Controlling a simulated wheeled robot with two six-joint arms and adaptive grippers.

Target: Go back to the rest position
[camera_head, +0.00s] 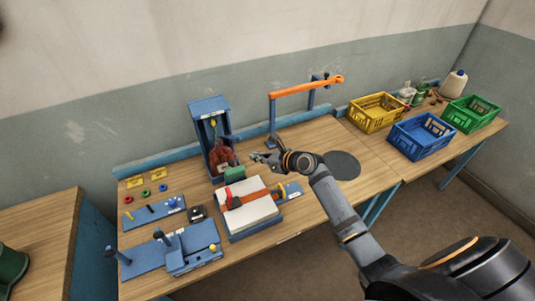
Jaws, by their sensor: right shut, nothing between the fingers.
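My right arm comes in from the lower right and reaches over the workbench (352,205). My right gripper (256,157) is shut and empty, held near the blue upright frame (200,112) and the red mesh sack (222,158) inside it. Whether it touches anything there I cannot tell. A white block-like pad (254,215) with an orange-red strap across it lies in front of the gripper. My left gripper is not in view.
An orange bar (305,87) on blue posts rises behind the gripper. A dark round disc (341,165) lies by my forearm. Yellow (366,125), blue (409,151) and green (480,123) crates stand at right. Blue fixtures (190,261) fill the front left.

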